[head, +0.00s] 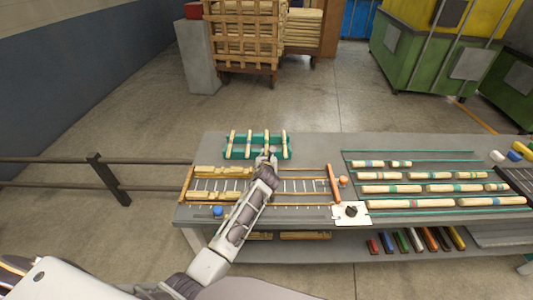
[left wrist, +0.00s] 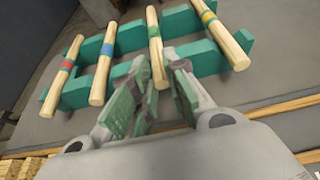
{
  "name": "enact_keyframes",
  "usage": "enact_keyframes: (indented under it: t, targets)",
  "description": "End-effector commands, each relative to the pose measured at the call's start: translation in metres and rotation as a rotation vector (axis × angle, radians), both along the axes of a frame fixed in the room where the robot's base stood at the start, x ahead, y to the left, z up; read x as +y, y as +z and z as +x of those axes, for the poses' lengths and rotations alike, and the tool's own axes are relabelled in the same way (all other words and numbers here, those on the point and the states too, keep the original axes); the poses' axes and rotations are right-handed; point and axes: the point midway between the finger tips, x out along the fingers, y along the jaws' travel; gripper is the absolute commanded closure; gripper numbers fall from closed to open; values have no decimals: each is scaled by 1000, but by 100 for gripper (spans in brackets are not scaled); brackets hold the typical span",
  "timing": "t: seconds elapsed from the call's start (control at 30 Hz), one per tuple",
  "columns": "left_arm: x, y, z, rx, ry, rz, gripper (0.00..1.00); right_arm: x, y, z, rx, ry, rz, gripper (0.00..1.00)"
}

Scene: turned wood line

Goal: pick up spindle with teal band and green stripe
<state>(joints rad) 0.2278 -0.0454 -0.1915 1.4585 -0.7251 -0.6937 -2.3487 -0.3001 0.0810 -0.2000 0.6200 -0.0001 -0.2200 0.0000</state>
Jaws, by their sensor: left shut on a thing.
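A teal-green rack (left wrist: 130,38) at the back left of the table holds several pale wooden spindles side by side; the rack also shows in the head view (head: 241,154). My left gripper (left wrist: 163,80) is shut on the near end of a spindle with a teal-green band (left wrist: 154,33), third from the left, which lies across the rack. Any thin stripe on it is too small to tell. To its left are a spindle with a blue band (left wrist: 106,50) and one with a red band (left wrist: 67,65). To its right is one with a green and yellow band (left wrist: 208,16). My right gripper is not in view.
A wooden-railed conveyor (head: 305,186) with yellowish wooden pieces lies in front of the rack. An orange-brown bar (head: 334,184) crosses its right end. More banded spindles (head: 410,204) lie in rows at the right. A blue knob (head: 218,211) sits near the front edge.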

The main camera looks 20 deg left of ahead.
Motion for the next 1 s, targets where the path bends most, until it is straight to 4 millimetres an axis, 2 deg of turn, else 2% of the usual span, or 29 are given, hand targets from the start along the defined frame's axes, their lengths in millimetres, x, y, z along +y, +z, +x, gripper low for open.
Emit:
enact_keyframes:
  t: [0.23, 0.7, 0.83, 1.0]
  targets:
    - [0, 22, 1, -3, -1, 3, 100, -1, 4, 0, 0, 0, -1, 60]
    - [0, 86, 1, -3, 0, 0, 100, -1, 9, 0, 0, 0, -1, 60]
    - [1, 96, 1, -3, 1, 1, 100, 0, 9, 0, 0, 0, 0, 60]
    - [0, 99, 0, -1, 0, 0, 100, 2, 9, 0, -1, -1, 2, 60]
